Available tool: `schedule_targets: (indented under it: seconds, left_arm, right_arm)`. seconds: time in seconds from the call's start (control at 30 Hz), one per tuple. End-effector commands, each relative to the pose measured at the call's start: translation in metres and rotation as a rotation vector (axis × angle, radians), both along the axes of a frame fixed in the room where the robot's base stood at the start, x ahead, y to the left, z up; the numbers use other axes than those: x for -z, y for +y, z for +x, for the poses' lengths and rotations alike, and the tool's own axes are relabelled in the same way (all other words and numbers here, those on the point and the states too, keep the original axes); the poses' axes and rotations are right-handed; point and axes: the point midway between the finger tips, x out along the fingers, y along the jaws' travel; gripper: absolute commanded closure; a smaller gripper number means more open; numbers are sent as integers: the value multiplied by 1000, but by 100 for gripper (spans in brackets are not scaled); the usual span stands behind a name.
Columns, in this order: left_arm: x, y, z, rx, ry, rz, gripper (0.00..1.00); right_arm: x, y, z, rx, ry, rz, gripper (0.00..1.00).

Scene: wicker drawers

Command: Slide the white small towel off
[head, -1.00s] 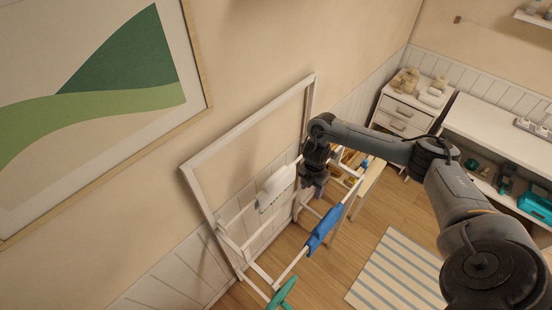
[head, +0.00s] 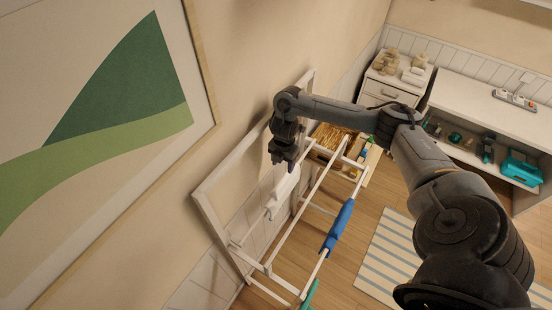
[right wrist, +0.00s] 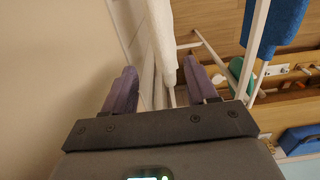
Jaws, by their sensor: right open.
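The white small towel (head: 285,187) hangs over the bar of the white drying rack (head: 205,207) nearest the wall. In the right wrist view the towel (right wrist: 160,30) hangs ahead of the fingers, in line with the gap between them. My right gripper (head: 284,163) is above the towel's far end, pointing down, and partly covers it in the head view. In the right wrist view its two purple fingers (right wrist: 162,80) are spread apart with no towel between them. I cannot tell whether a fingertip touches the towel. My left gripper is not in view.
A blue towel (head: 338,226) hangs on the rack's outer bar, with a green item (head: 311,293) nearer the front. The wall is close beside the rack. A wooden box (head: 335,138) stands behind it. A striped rug (head: 395,255) lies to the right.

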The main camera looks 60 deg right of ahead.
Motion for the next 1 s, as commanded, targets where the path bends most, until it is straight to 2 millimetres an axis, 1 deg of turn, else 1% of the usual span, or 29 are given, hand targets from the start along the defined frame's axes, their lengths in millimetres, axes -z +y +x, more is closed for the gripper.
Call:
schedule_targets:
  seconds: [0.2,0.27,0.6,0.8,1.0]
  left_arm:
    - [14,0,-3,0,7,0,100]
    - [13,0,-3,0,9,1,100]
    - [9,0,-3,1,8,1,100]
    - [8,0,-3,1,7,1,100]
    - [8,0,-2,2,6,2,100]
  right_arm:
    - [29,1,-2,2,4,3,43]
    - [35,1,-1,2,5,3,43]
    - [83,0,-1,3,3,1,43]
    - [99,0,0,1,2,1,43]
    - [104,0,0,1,1,-1,43]
